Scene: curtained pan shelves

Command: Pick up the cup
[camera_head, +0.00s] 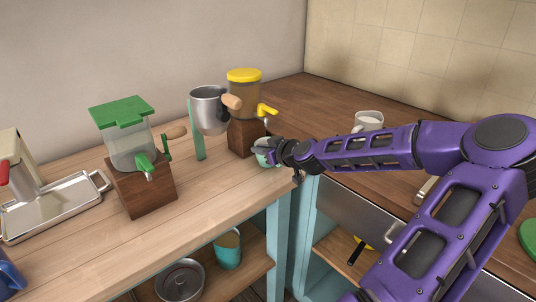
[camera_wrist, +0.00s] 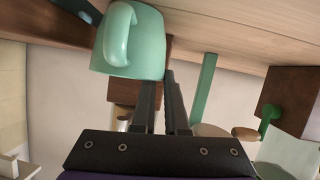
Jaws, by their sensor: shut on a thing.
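The mint-green cup (camera_head: 264,157) is at the front edge of the wooden counter, below the yellow-lidded dispenser. In the wrist view the cup (camera_wrist: 120,45) fills the upper left, with its handle facing the camera. My gripper (camera_head: 275,152) reaches it from the right, and my arm hides part of it. In the wrist view the two dark fingers (camera_wrist: 165,78) are close together at the cup's rim, shut on its wall. I cannot tell whether the cup touches the counter.
A green-lidded dispenser (camera_head: 128,150) and a metal tray (camera_head: 60,205) are further left. A white mug (camera_head: 368,121) stands on the right counter. A teal pot (camera_head: 228,254) sits on the lower shelf.

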